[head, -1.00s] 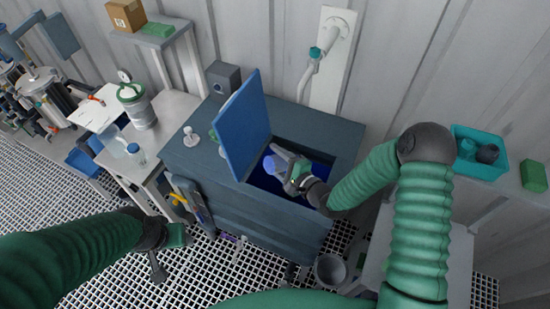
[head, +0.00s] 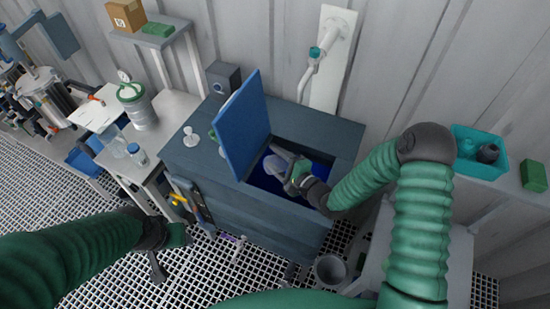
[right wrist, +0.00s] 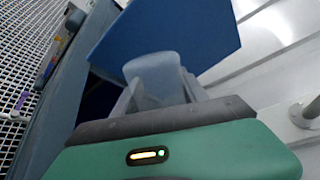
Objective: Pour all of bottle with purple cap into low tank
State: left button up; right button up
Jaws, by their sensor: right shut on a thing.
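The low tank (head: 185,157) is a blue-grey box with its blue lid (head: 243,125) raised and a dark blue interior. My right gripper (head: 290,172) is over the opening, shut on a pale translucent bottle (head: 273,166). The bottle is tilted, its far end pointing left into the opening below the lid. In the right wrist view the bottle (right wrist: 152,75) looks clear and pale between the fingers, against the blue lid. No cap shows on it, and its mouth cannot be made out. My left gripper (head: 165,256) hangs left of the tank, apart from it; its jaw state is unclear.
A side table (head: 180,112) at left carries a green-lidded canister (head: 138,108) and a small blue-capped bottle (head: 136,153). A teal bin (head: 468,143) stands on the right shelf. A pipe fitting (head: 314,65) is on the wall behind the tank. A small purple item (head: 239,243) shows before the tank.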

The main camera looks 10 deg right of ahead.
notch_tip(320, 180, down, 6)
jog(key=a+f+n+t+h+b, duration=0.1)
jog(key=a+n+h+b, duration=0.15)
jog(key=n+b, duration=0.7)
jog(key=d+r+n+t+b, duration=0.1)
jog(key=d+r+n, duration=0.1)
jog(key=n, duration=0.1)
jog(key=w+d+r+n+t+h+b, duration=0.1)
jog(key=d+r+n+b, duration=0.1)
jog(key=r+n, duration=0.1)
jog(key=d+r+n+t+h+b, duration=0.1)
jog(key=d+r+n+b, duration=0.1)
jog(key=n, duration=0.2)
jog(key=shift+w+d+r, duration=0.1)
jog(key=shift+w+r, duration=0.1)
jog(key=shift+r, duration=0.1)
